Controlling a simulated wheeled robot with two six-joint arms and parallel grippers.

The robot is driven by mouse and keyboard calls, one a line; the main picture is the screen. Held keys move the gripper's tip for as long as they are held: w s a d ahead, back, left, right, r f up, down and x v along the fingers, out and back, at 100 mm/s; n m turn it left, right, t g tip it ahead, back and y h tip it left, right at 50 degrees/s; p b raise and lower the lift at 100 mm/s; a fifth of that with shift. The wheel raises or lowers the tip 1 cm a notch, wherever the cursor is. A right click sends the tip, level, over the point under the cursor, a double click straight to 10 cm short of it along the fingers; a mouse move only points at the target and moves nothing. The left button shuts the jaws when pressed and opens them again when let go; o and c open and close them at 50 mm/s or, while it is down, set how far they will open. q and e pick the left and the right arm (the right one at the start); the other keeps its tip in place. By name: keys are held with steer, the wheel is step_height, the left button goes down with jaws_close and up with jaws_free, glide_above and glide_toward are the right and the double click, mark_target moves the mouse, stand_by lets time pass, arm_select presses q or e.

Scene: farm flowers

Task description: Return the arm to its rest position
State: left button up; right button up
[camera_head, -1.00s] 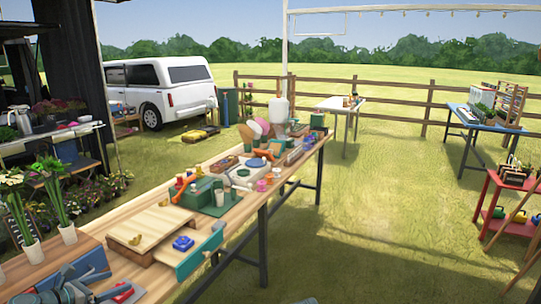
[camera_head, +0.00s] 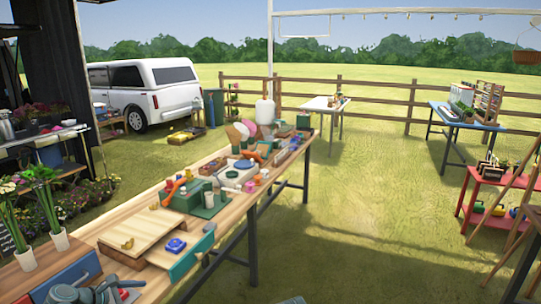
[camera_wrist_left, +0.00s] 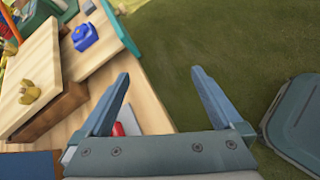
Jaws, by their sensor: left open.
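My left gripper (camera_wrist_left: 160,74) is open, with nothing between its two fingers in the left wrist view. In the head view, my left gripper (camera_head: 96,293) shows at the bottom left, close to the near end of the wooden table (camera_head: 228,212). A red item (camera_head: 125,294) lies beside it, partly hidden; it also shows behind a finger in the left wrist view (camera_wrist_left: 118,129).
A wooden stand (camera_head: 137,235) with yellow pieces, a blue item (camera_head: 176,246) and a teal-fronted drawer (camera_head: 192,257) are near the gripper. Flowers in white vases (camera_head: 58,241) stand at left. Open grass lies right of the table.

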arm_select(q)
steer(key=s+d+f+m+g+y+p, duration=0.1)
steer(key=s+d+m+g+p, duration=0.15)
steer(key=d+m, duration=0.55)
steer(key=s+d+f+m+g+p, duration=0.15)
steer(key=d+m+g, duration=0.25)
steer(key=d, duration=0.7)
steer(key=s+d+r+m+g+y+p, duration=0.2)
steer(key=s+d+m+y+p, duration=0.2)
steer(key=m, duration=1.2)
steer(key=s+d+y, duration=0.3)
steer(key=s+d, duration=0.3)
steer(key=d, duration=0.2)
steer(key=shift+s+d+r+m+p, duration=0.2)
steer(key=shift+r+m+p, duration=0.1)
steer(key=shift+p, duration=0.1)
steer(key=shift+g, duration=0.25)
steer(key=shift+c, duration=0.2)
